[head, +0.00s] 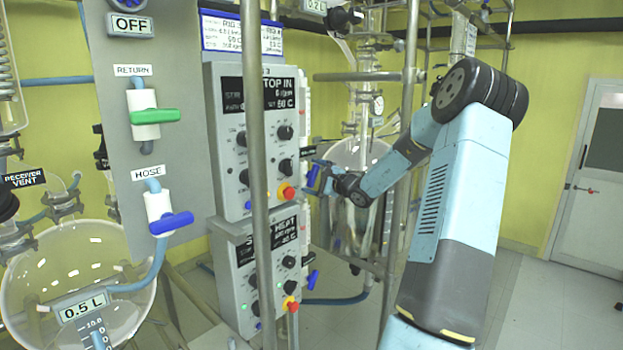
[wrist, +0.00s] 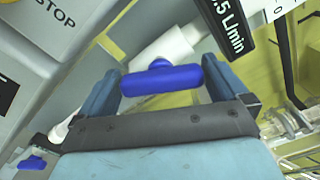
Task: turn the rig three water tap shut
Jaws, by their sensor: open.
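A blue tap handle (wrist: 160,80) on a white valve body (wrist: 165,48) lies between the two fingers of my gripper (wrist: 160,88) in the wrist view. The fingers are open, one on each side of the handle, and I cannot tell whether either touches it. In the head view my gripper (head: 328,180) is at the right side of the upper control box (head: 230,170), by a small blue handle (head: 312,176). The gripper partly hides the valve there.
A second blue handle (wrist: 32,163) shows at the wrist view's lower left. A flow meter marked L/min (wrist: 228,25) is close to the right finger. Glass vessels (head: 355,160) and metal posts (head: 262,200) stand around the arm. A grey panel (head: 120,100) holds green and blue taps.

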